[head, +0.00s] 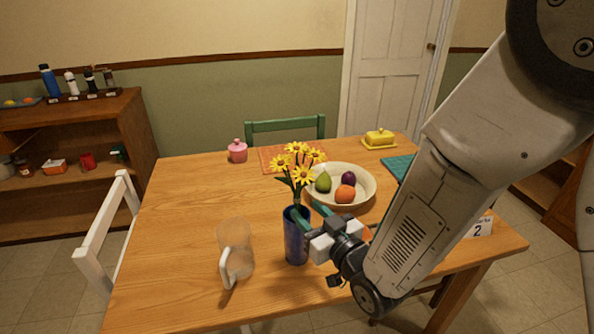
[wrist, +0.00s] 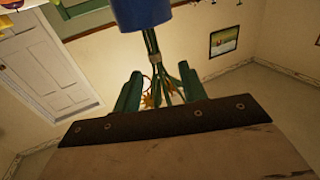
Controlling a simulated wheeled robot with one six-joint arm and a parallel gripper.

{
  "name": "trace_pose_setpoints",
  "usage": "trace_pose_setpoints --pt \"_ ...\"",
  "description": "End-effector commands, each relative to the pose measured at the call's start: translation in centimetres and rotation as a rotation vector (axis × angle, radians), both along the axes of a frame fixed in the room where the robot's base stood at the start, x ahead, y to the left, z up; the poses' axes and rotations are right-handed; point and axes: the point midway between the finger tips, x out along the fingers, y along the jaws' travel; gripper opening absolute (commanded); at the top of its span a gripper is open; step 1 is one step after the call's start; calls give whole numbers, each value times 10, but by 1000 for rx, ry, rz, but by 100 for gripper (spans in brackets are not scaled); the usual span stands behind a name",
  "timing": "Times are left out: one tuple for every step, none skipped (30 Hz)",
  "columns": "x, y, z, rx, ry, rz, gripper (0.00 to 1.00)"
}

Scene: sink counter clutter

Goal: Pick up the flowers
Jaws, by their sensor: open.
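The yellow flowers (head: 300,163) stand upright in a dark blue vase (head: 296,245) on the wooden table. The wrist view shows the scene upside down, with the vase (wrist: 140,12) at the top and the green stems of the flowers (wrist: 153,50) coming out of it. My gripper (head: 310,212) is at the vase's mouth, reaching in from the right. Its two green fingers are apart, and in the wrist view my gripper (wrist: 160,74) has the stems between its fingers. I cannot tell whether either finger touches them.
A clear pitcher (head: 237,237) stands just left of the vase. A cream bowl (head: 366,193) with fruit sits behind it to the right. A pink jar (head: 237,152) and yellow butter dish (head: 379,138) are farther back. The table's left side is clear.

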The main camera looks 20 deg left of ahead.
Motion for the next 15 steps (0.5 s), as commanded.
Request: trace_pose_setpoints --pt "4 5 1 2 -1 0 42" --pt "7 7 1 1 -1 -1 42" --pt "10 10 1 0 0 -1 42" --pt "12 13 1 1 -1 -2 42" --pt "15 15 2 1 -1 -2 42" --pt "19 18 2 0 0 -2 42" --pt "22 21 3 0 0 -2 42" --pt "26 25 4 1 -1 -2 42" --pt "31 29 5 0 0 -2 42" --pt "35 32 6 1 -1 -2 42" --pt "37 35 5 0 0 -2 42" --pt "40 39 5 0 0 -2 42" --pt "42 42 5 -1 1 -3 42" --pt "44 44 5 -2 1 -3 42" --pt "46 46 5 -2 1 -3 42"
